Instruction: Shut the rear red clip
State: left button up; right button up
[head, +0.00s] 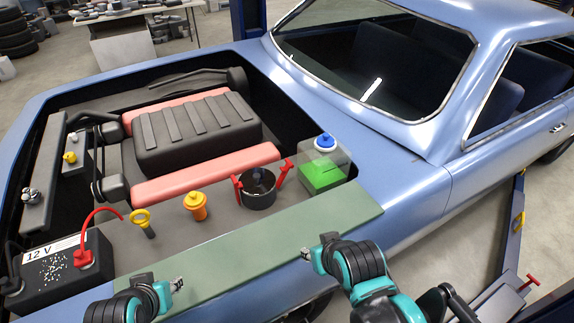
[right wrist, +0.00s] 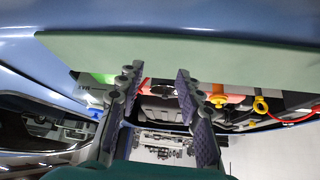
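A round dark housing (head: 259,196) with an open top stands in the engine bay. Two red clips flank it: the left one (head: 238,188) is tilted slightly, and the right, rear one (head: 281,173) leans outward, its upper end away from the rim. My right gripper (head: 307,254) is in front of the green fender cover, apart from both clips. In the right wrist view its fingers (right wrist: 157,76) are spread with nothing between them; the clips are not clear there. My left gripper (head: 178,284) is at the cover's lower left, apart from the housing; its opening is too small to judge.
The green fender cover (head: 310,225) lies along the near edge. A green-filled reservoir (head: 324,174) with a blue cap stands right of the rear clip. An orange cap (head: 195,206), yellow dipstick (head: 141,219) and battery (head: 62,268) are left of the housing.

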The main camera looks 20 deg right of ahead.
jog(key=shift+w+r, duration=0.1)
jog(key=shift+r, duration=0.05)
jog(key=shift+c, duration=0.6)
jog(key=w+r+p, duration=0.2)
jog(key=w+r, duration=0.4)
jog(key=w, duration=0.3)
jog(key=n+g+p, duration=0.3)
jog(key=p, duration=0.1)
send_over(290, 163)
jog(key=s, duration=0.3)
notch_tip(290, 163, down, 12)
jog(key=r, duration=0.1)
jog(key=b+x, duration=0.1)
jog(key=x, duration=0.6)
jog(key=shift+f, duration=0.3)
